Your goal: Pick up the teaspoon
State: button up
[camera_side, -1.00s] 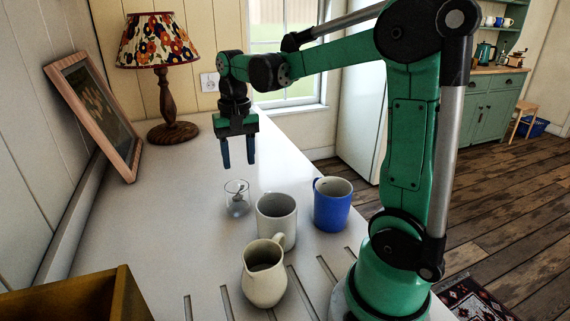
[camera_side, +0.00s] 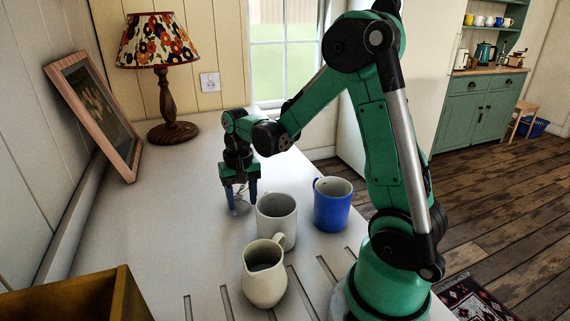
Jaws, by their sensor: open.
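My gripper (camera_side: 241,206) is open and points down, low over the white counter. Its two blue fingers stand on either side of a small clear glass (camera_side: 240,211), which they and the wrist partly hide. A thin, small shape shows between the fingers above the glass. It may be the teaspoon, but it is too small to tell. I cannot tell whether the fingers touch the glass.
A grey-white mug (camera_side: 277,228) stands right beside the glass, close to my right finger. A blue mug (camera_side: 332,212) and a cream jug (camera_side: 264,285) are near. A lamp (camera_side: 160,90) and a picture frame (camera_side: 97,112) stand behind. The counter (camera_side: 150,230) at left is clear.

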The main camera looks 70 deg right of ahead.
grip_shut()
jog(key=shift+r, duration=0.1)
notch_tip(320, 180, up, 19)
jog(key=s+a+f+m+t+y, duration=0.1)
jog(key=s+m+t, duration=0.3)
jog(key=m, duration=0.8)
jog(key=s+a+f+m+t+y, duration=0.1)
jog(key=s+m+t, duration=0.3)
jog(key=m, duration=0.7)
jog(key=shift+m, duration=0.4)
